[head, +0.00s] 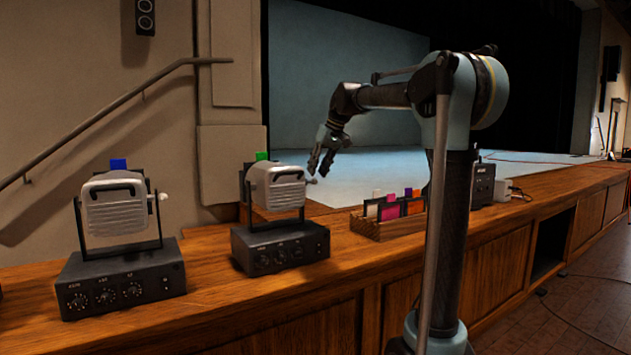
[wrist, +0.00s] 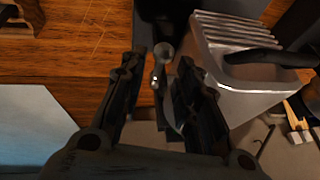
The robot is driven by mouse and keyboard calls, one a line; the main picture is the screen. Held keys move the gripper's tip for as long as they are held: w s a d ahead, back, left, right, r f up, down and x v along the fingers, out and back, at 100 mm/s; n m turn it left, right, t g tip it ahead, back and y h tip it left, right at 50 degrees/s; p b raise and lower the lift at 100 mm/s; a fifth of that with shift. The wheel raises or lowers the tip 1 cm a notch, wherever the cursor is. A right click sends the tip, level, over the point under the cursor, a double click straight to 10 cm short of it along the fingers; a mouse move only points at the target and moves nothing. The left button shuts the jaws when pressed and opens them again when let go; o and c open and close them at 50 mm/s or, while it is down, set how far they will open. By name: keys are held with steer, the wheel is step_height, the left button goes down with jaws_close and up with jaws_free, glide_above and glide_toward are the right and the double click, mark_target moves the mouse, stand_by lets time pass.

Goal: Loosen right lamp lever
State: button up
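The right lamp (head: 277,187) is a grey ribbed housing in a dark yoke, with a green piece on top, on a black base with knobs (head: 281,247). A small light knob, its lever (head: 312,181), sticks out on its right side. My gripper (head: 318,168) is just above and beside this lever, pointing down. In the wrist view my gripper (wrist: 161,60) is open, with a finger on each side of the round-ended metal lever (wrist: 163,52). Gaps show at the lever's end; contact lower down is unclear. The ribbed lamp housing (wrist: 245,70) is close to the right finger.
A similar lamp (head: 117,207) with a blue piece stands to the left on the wooden desk (head: 225,305). A wooden rack (head: 368,228) with coloured cards is right of the right lamp, partly behind my arm. A black box (head: 481,184) stands farther right.

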mark_target(311, 182)
steer(key=shift+x, duration=2.1)
jaws_close()
